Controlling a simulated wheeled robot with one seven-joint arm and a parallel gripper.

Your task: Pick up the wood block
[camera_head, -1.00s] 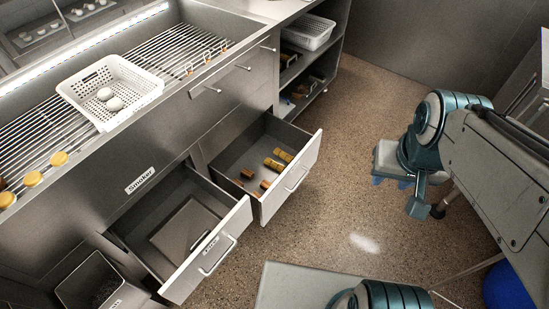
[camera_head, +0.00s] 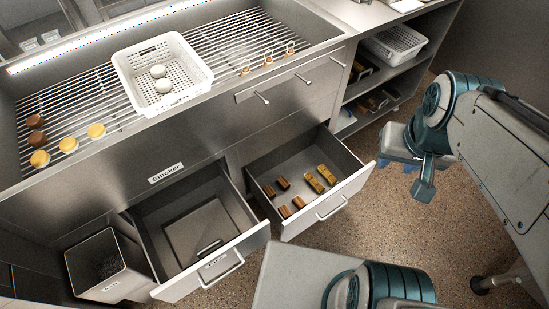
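Several small brown wood blocks (camera_head: 283,183) lie in the open right drawer (camera_head: 262,160), spread over its left and front part. Two longer yellow-brown pieces (camera_head: 320,179) lie to their right in the same drawer. My gripper (camera_head: 397,166) is to the right of the drawer, apart from it, above the floor. Its two blue fingertips show apart below its grey body, with nothing seen between them. Part of the fingers is hidden by the body.
A second open drawer (camera_head: 158,232) with a flat panel inside is at left. A bin (camera_head: 92,262) stands beside it. Shelves with another basket (camera_head: 396,45) are at upper right.

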